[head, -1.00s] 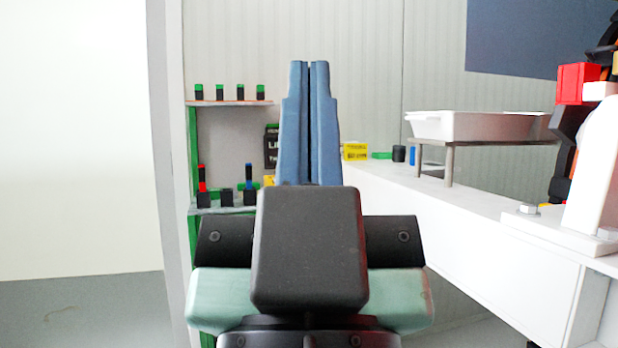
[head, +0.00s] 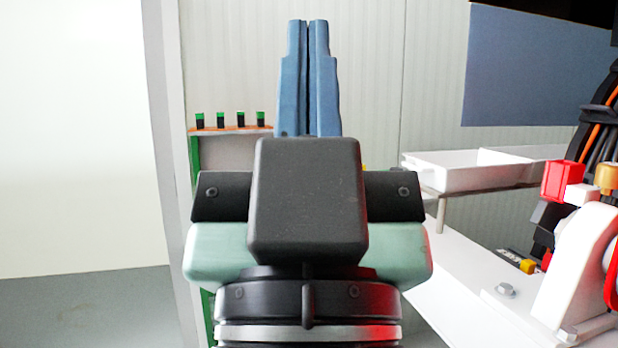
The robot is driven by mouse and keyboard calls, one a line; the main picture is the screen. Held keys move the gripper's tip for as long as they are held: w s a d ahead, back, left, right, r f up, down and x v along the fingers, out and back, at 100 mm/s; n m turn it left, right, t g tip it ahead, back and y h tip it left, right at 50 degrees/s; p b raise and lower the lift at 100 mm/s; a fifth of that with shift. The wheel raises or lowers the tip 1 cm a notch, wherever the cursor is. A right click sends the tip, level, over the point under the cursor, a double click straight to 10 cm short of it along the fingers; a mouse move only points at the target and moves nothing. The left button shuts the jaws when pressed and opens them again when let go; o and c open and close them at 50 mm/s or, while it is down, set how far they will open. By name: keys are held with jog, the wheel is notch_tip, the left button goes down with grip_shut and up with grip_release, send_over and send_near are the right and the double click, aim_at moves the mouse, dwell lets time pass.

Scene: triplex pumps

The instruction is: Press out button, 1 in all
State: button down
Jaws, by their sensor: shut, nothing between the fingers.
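The tips stand in front of the pale ribbed wall and touch nothing that I can see. I cannot make out a button for certain. A red block (head: 562,181) sits on the white machine part (head: 573,265) at the right, well apart from my gripper; I cannot tell what it is. My gripper body hides the area behind it.
A green-framed shelf (head: 232,131) with several small black-and-green pieces stands behind on the left. A white tray (head: 470,179) stands on a raised stand above the white bench (head: 460,285) at the right. A blue-grey panel (head: 530,75) is on the wall. Open floor lies at the left.

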notch_tip(320, 180, up, 17)
jog(key=p, duration=1.4)
jog(key=shift+r+p, duration=0.2)
jog(key=shift+p, duration=0.2)
